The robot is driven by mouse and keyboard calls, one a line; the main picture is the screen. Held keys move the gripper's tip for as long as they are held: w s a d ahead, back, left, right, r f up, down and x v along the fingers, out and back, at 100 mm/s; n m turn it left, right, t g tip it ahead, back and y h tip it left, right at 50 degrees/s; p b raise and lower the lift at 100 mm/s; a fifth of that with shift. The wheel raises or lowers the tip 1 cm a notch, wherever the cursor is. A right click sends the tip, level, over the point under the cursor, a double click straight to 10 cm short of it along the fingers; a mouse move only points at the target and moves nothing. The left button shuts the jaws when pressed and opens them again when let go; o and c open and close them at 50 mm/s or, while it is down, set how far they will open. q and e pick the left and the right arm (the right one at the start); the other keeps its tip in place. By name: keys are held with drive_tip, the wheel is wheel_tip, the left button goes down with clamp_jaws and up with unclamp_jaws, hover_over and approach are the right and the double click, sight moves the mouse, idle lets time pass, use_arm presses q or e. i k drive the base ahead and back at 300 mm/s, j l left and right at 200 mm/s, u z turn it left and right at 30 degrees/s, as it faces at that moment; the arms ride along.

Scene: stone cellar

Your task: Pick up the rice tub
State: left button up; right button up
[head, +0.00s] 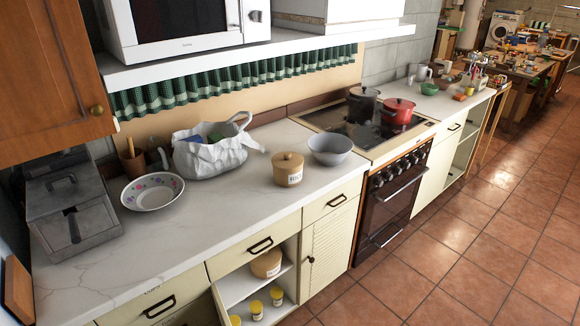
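A tan tub with a knobbed lid and a white label (288,170) stands upright on the white marbled counter, left of a grey bowl. The label seems to read "RICE", though it is small. A similar tan tub (266,264) sits in the open lower cupboard; its label is too small to read. Neither of my grippers shows in the head view.
The grey bowl (330,149) is close by the counter tub. A white bag (210,154), a floral bowl (152,192) and a grey metal box (70,215) stand to the left. A stove (345,128) with two pots is right. The counter front (215,232) is clear.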

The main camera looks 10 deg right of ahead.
sight(282, 179)
drive_tip(key=i+l+u, duration=0.1)
drive_tip(key=l, duration=0.25)
drive_tip(key=i+l, duration=0.1)
drive_tip(key=l, duration=0.25)
drive_tip(key=l+u, duration=0.15)
drive_tip(key=l, duration=0.15)
drive_tip(key=i+l+u, duration=0.1)
drive_tip(key=l, duration=0.25)
drive_tip(key=i+l+u, duration=0.1)
drive_tip(key=i+l, duration=0.2)
drive_tip(key=i+l+u, duration=0.1)
drive_tip(key=l, duration=0.3)
drive_tip(key=i+l+u, duration=0.1)
drive_tip(key=i+l, duration=0.2)
drive_tip(key=i+l+u, duration=0.1)
drive_tip(key=l, duration=0.3)
drive_tip(key=i+l+u, duration=0.15)
drive_tip(key=i+l, duration=0.15)
drive_tip(key=l, duration=0.1)
